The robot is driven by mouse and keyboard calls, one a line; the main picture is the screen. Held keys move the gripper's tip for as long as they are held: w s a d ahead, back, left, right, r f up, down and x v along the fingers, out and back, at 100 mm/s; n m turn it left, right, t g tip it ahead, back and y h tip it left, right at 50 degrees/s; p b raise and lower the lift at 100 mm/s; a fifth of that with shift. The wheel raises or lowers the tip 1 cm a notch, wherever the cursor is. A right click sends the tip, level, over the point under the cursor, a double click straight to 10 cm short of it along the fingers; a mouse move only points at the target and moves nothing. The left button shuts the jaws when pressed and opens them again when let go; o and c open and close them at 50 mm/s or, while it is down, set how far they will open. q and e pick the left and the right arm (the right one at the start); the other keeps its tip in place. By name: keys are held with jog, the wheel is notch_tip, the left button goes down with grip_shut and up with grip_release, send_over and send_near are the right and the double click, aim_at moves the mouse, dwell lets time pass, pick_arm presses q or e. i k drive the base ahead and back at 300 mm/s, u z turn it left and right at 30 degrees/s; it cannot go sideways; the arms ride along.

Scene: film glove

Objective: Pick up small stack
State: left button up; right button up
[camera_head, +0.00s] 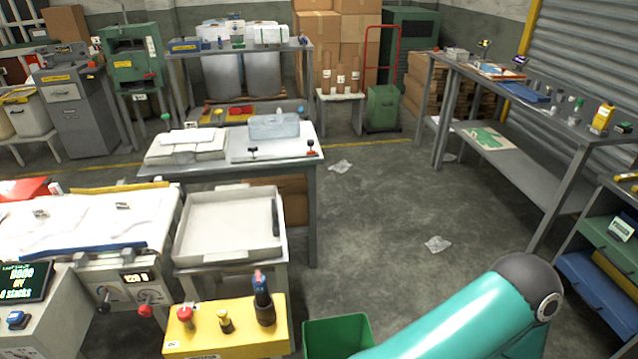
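A stack of white film sheets or bags (186,150) lies on the left part of the grey-framed table in the middle left. A smaller white piece lies on top of it. More flat white film (75,222) lies on the machine bed at the left edge. I cannot tell for sure which of these is the small stack. Neither of my grippers is in view. Only a teal link of my own arm shows at the lower right, and its gripper end is hidden or out of frame.
A translucent bluish bin (274,126) stands on the same table (240,153). An empty white tray (231,225) stands in front of it. A yellow control box (228,338) and a green bin (337,334) are at the bottom. Crumpled film (437,244) lies on the open floor to the right.

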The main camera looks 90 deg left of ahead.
aim_at(126, 213)
jog(key=z, duration=0.6)
jog(key=i, duration=0.25)
jog(key=u, duration=2.4)
jog(key=i, duration=0.15)
jog(key=u, duration=1.5)
jog(key=i, duration=0.2)
jog(key=u, duration=1.45)
jog(key=k, duration=0.3)
jog(key=u, duration=0.6)
jog(key=i, duration=1.35)
jog(key=z, duration=0.45)
